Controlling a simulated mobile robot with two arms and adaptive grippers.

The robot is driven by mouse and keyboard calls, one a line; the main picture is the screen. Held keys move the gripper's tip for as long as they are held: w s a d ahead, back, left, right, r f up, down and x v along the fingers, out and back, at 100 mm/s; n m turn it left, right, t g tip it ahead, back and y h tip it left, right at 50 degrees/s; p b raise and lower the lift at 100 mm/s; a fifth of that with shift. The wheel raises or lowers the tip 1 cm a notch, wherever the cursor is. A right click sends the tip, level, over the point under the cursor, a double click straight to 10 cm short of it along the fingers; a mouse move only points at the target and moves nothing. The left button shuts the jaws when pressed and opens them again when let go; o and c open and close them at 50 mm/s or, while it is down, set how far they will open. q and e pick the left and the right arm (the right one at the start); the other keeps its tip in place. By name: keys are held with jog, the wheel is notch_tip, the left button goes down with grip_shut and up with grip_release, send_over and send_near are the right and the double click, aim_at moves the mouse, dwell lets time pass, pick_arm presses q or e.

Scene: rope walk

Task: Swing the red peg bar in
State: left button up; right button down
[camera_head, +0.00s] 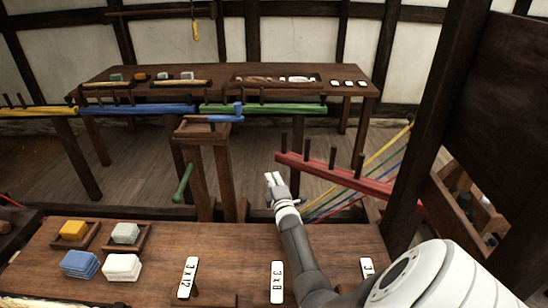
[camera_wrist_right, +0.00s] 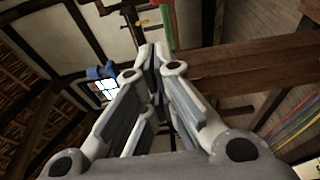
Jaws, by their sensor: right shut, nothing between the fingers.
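The red peg bar (camera_head: 345,177) slants across the right middle of the head view, with several dark upright pegs on it. Its left end stands free, and its right end passes behind a dark post. My right gripper (camera_head: 273,180) is shut and empty, below and a little left of the bar's left end, with a gap between them. In the right wrist view the shut fingers (camera_wrist_right: 155,60) point away from the camera with nothing held. My left gripper is not in view.
Yellow (camera_head: 40,112), blue (camera_head: 140,109) and green (camera_head: 262,108) peg bars line the far table's front. A wooden stand (camera_head: 203,130) with a blue handle stands left of my gripper. The near bench (camera_head: 220,260) holds coloured blocks and white number plates. A dark post (camera_head: 425,130) stands right.

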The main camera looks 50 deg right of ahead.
jog(key=w+d+b, duration=0.7)
jog(key=shift+d, duration=0.4)
